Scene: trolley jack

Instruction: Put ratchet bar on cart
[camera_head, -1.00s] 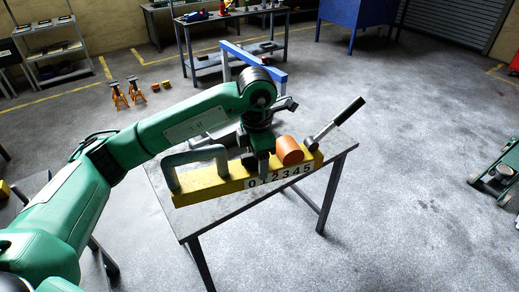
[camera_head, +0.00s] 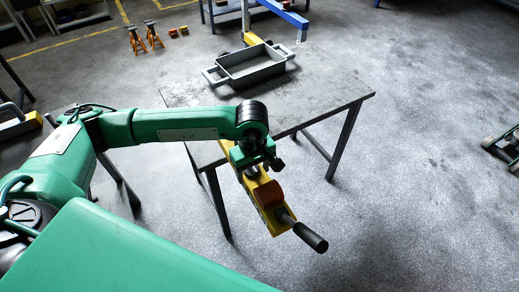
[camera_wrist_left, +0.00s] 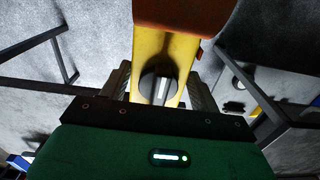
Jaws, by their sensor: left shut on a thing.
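The ratchet bar (camera_head: 272,215), a yellow bar with an orange roller and a black-handled lever at its near end, hangs in the air past the table's near edge in the head view. My left gripper (camera_head: 250,160) is shut on it and hides part of its far end. In the left wrist view the yellow bar (camera_wrist_left: 168,55) lies between the fingers, with the orange roller above. My right gripper is not in view. I cannot tell which thing is the cart; a dark surface (camera_head: 15,152) at the left edge is partly seen.
A grey metal table (camera_head: 330,85) stands beyond the bar, with a grey handled tray (camera_head: 255,78) on it. Orange jack stands (camera_head: 152,36) stand on the floor behind. A green wheeled thing (camera_head: 507,142) is at the right edge.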

